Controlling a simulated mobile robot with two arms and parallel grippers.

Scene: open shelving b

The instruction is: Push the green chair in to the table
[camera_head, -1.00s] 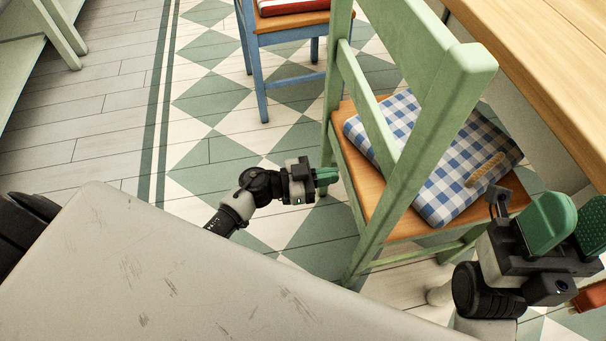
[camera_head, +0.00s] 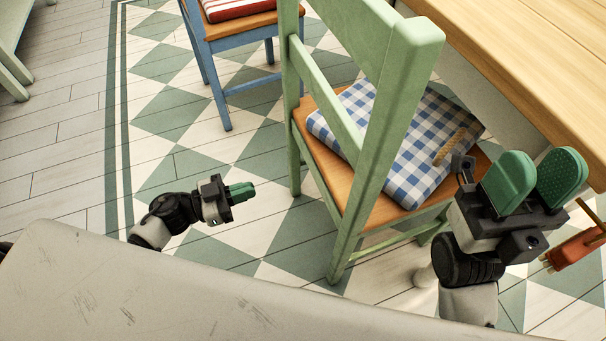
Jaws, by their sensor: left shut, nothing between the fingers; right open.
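The green chair (camera_head: 397,75) stands at the middle right, its back towards me. Its orange-brown seat carries a blue and white checked cushion (camera_head: 400,150). The wooden table (camera_head: 520,60) is at the upper right, just beyond the chair. My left gripper (camera_head: 242,192) is shut and empty over the floor, left of the chair and apart from it. My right gripper (camera_head: 535,182) is open and empty, with green finger pads, right of the chair's seat and near the table. The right gripper partly hides the chair's right side, and I cannot tell if they touch.
A blue chair (camera_head: 240,88) with a red and white striped cushion stands at the upper middle. A pale green shelf (camera_head: 12,70) is at the upper left. A red-orange object (camera_head: 575,248) lies at the right edge.

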